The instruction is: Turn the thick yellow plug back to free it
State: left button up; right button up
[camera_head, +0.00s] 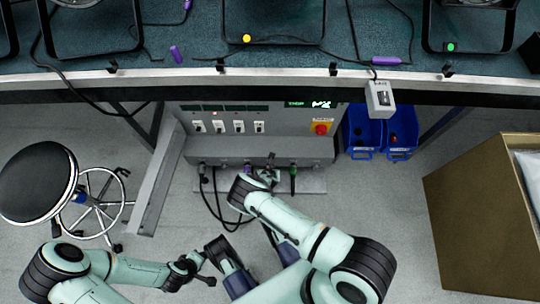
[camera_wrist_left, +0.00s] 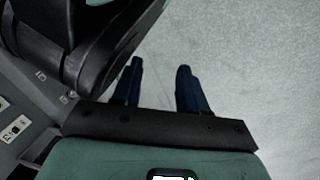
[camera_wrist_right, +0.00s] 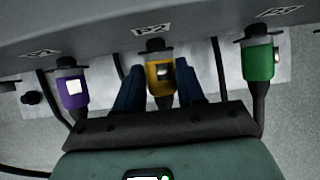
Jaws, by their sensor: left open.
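The thick yellow plug (camera_wrist_right: 160,75) sits upright in the middle socket, marked P2, under the grey panel edge in the right wrist view. My right gripper (camera_wrist_right: 161,88) has one blue finger on each side of it. The fingers look open at about plug width; contact is not clear. In the head view the right gripper (camera_head: 268,178) is at the panel's lower ledge and hides the yellow plug. My left gripper (camera_head: 205,272) is open and empty, low over the floor; the left wrist view shows its fingers (camera_wrist_left: 158,85) apart.
A purple plug (camera_wrist_right: 73,88) and a green plug (camera_wrist_right: 257,62) flank the yellow one, with black cables hanging down. The panel carries switches and a red knob (camera_head: 321,129). Blue bins (camera_head: 362,135), a stool (camera_head: 38,182) and a cardboard box (camera_head: 470,215) stand around.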

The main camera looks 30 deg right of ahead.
jog(key=o, duration=0.4)
jog(key=shift+a, duration=0.15)
jog(key=shift+r, duration=0.1)
pick_arm(q)
jog(key=w+r+t+p, duration=0.2)
jog(key=w+r+p, duration=0.1)
jog(key=w+r, duration=0.2)
pick_arm(e)
jog(key=v, duration=0.5)
jog(key=shift+s+r, duration=0.1)
jog(key=shift+r, duration=0.25)
pick_arm(q)
jog(key=shift+m+g+h, duration=0.3)
jog(key=shift+g, duration=0.5)
jog(key=shift+s+d+r+p, duration=0.6)
jog(key=shift+s+d+r, duration=0.15)
jog(key=shift+s, duration=0.25)
jog(key=shift+s+d+r+p, duration=0.6)
jog(key=shift+s+d, duration=0.2)
jog(key=shift+s, duration=0.2)
pick_arm(e)
jog(key=shift+v, duration=3.75)
jog(key=shift+s, duration=0.1)
